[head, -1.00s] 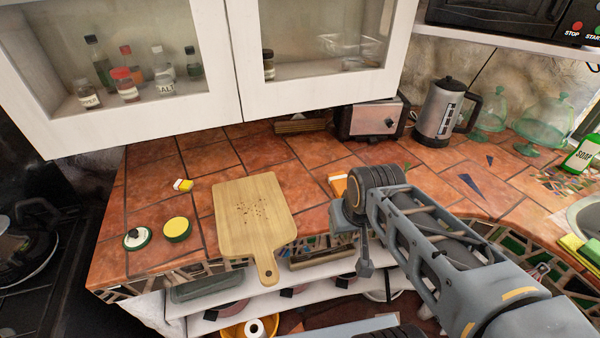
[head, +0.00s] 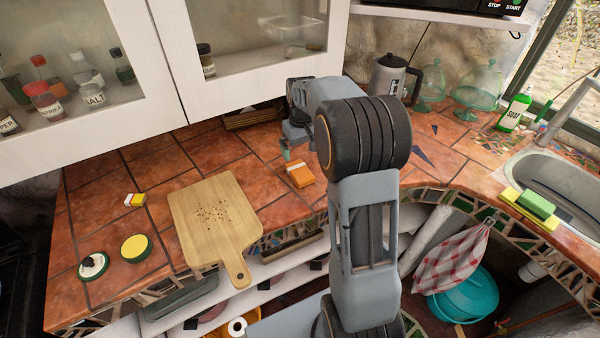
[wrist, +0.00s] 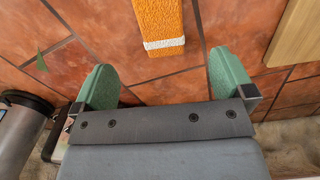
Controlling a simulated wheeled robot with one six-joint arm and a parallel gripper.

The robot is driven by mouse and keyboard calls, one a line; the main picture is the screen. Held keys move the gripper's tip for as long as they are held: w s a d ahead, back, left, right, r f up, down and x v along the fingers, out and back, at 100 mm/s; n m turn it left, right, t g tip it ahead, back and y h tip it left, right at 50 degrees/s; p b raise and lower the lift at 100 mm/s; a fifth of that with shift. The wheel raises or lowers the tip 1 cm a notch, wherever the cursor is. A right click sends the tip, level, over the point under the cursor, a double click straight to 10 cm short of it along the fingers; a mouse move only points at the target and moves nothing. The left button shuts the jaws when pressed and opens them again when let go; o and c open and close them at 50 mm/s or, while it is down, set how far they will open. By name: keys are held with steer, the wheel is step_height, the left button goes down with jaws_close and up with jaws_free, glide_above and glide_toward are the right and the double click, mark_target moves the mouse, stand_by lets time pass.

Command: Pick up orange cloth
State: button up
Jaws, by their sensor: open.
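The orange cloth (head: 299,174) lies folded on the tiled counter, right of the cutting board. It has a white band, which also shows on the cloth in the wrist view (wrist: 159,22), at the top centre. My gripper (wrist: 164,80) is open, with its two green fingers spread and nothing between them. In the wrist view the cloth is ahead of the gap between the fingers, apart from both. In the head view my gripper (head: 287,152) is above the counter, just left of and behind the cloth, partly hidden by my arm.
A wooden cutting board (head: 212,217) lies left of the cloth. A metal kettle (head: 388,76) stands behind my arm. White cabinets (head: 265,50) hang over the back of the counter. A sink (head: 560,180) with a sponge (head: 537,204) is at the right. Bare tiles surround the cloth.

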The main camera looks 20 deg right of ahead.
mark_target(301, 172)
step_height(301, 172, down, 10)
steer(key=shift+f+p, duration=0.25)
steer(key=shift+p, duration=0.4)
steer(key=shift+c, duration=0.4)
steer(key=c, duration=0.9)
